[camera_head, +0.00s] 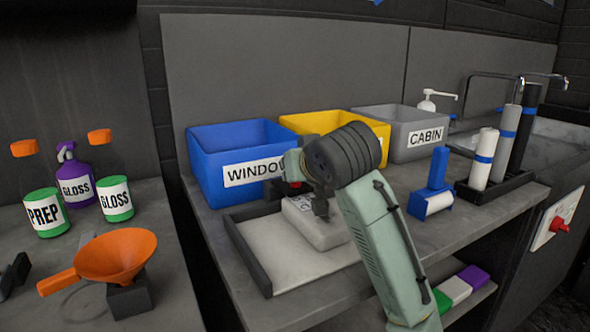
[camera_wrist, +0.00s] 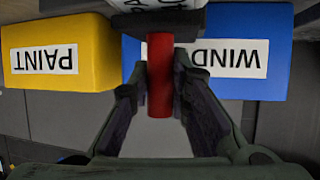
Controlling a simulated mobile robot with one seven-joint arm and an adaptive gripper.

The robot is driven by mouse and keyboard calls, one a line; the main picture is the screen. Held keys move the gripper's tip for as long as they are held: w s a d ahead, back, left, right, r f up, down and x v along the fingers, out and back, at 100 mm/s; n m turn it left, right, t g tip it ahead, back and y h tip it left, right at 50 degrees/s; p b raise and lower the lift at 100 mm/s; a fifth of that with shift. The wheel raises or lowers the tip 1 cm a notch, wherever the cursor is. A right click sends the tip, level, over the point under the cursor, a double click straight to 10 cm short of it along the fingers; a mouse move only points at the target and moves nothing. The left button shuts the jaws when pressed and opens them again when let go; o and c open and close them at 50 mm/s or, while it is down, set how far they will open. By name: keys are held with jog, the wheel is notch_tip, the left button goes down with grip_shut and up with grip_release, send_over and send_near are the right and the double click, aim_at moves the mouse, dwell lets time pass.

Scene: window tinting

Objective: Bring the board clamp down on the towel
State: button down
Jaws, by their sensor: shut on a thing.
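A pale folded towel (camera_head: 318,232) lies on the pale board (camera_head: 280,262) with a dark raised edge, on the right-hand bench. Dark lettering shows on its top, partly hidden by my arm. My gripper (camera_head: 295,174) is above the towel's back part. In the wrist view, my gripper (camera_wrist: 160,95) is shut on a red upright handle (camera_wrist: 160,75), which joins a dark bar (camera_wrist: 155,24), seemingly the board clamp. A lettered white surface, seemingly the towel, shows past the bar. I cannot tell whether the bar touches the towel.
Blue (camera_head: 215,180), yellow (camera_head: 320,124) and grey (camera_head: 395,150) bins stand behind the board. A blue dispenser (camera_head: 432,185) and several rolls (camera_head: 483,160) stand at right. An orange funnel (camera_head: 115,255) and bottles are on the left bench. A gap separates the benches.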

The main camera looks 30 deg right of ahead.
jog(key=c, duration=1.5)
grip_release()
jog(key=v, duration=1.2)
